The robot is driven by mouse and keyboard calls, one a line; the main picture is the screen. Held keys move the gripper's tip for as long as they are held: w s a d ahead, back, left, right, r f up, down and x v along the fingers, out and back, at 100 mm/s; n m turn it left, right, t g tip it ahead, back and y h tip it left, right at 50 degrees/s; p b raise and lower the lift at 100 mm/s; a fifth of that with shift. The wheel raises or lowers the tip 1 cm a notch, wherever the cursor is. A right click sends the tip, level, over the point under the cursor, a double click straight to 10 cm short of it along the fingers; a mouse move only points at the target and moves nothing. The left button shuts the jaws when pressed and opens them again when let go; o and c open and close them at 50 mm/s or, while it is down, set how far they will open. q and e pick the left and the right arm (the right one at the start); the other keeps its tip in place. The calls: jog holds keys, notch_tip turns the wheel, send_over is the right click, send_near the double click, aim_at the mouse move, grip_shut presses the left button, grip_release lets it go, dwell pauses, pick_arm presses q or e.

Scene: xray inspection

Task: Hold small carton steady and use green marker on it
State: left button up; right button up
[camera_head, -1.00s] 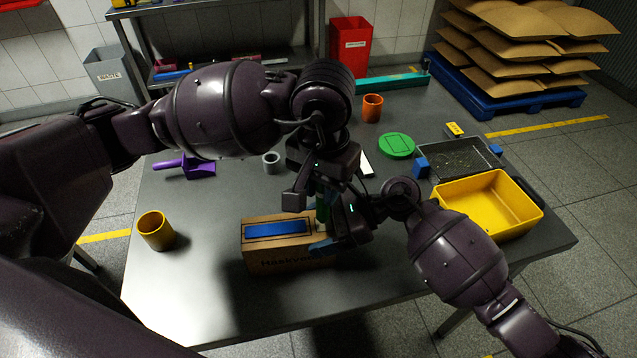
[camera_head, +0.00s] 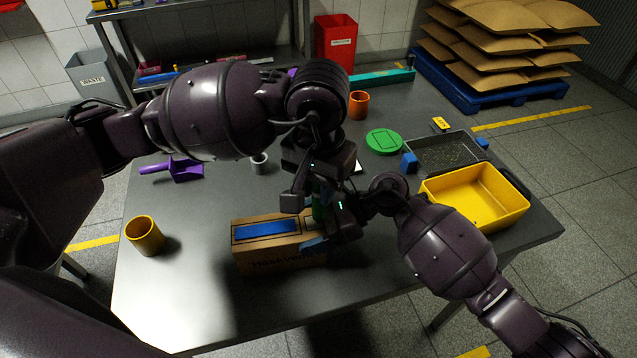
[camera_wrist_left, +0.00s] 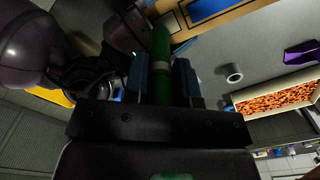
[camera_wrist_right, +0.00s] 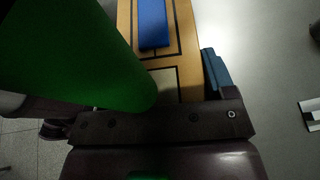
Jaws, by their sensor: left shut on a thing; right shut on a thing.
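The small carton (camera_head: 262,258) lies on the grey table, brown with a blue strip along its top; it also shows in the right wrist view (camera_wrist_right: 187,45). My right gripper (camera_head: 318,238) is shut on the carton's right end, one blue finger visible on its near side. My left gripper (camera_head: 311,194) is above that end, shut on the green marker (camera_head: 318,208). The marker shows between the blue fingers in the left wrist view (camera_wrist_left: 160,68) and looms large in the right wrist view (camera_wrist_right: 75,55). Whether its lower end touches the carton I cannot tell.
A yellow bin (camera_head: 470,212) and a grey tray (camera_head: 440,166) stand at right. A green disc (camera_head: 384,141) and orange cup (camera_head: 358,105) lie farther back. A purple scoop (camera_head: 185,171), grey ring (camera_head: 259,166) and yellow cup (camera_head: 144,238) are at left.

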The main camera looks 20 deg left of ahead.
pick_arm(q)
jog(key=shift+r, duration=3.5)
jog(key=shift+f, duration=0.1)
notch_tip(320, 180, down, 7)
jog(key=a, duration=0.2)
jog(key=shift+s, duration=0.15)
jog(key=shift+d, duration=0.2)
jog(key=shift+d, duration=0.8)
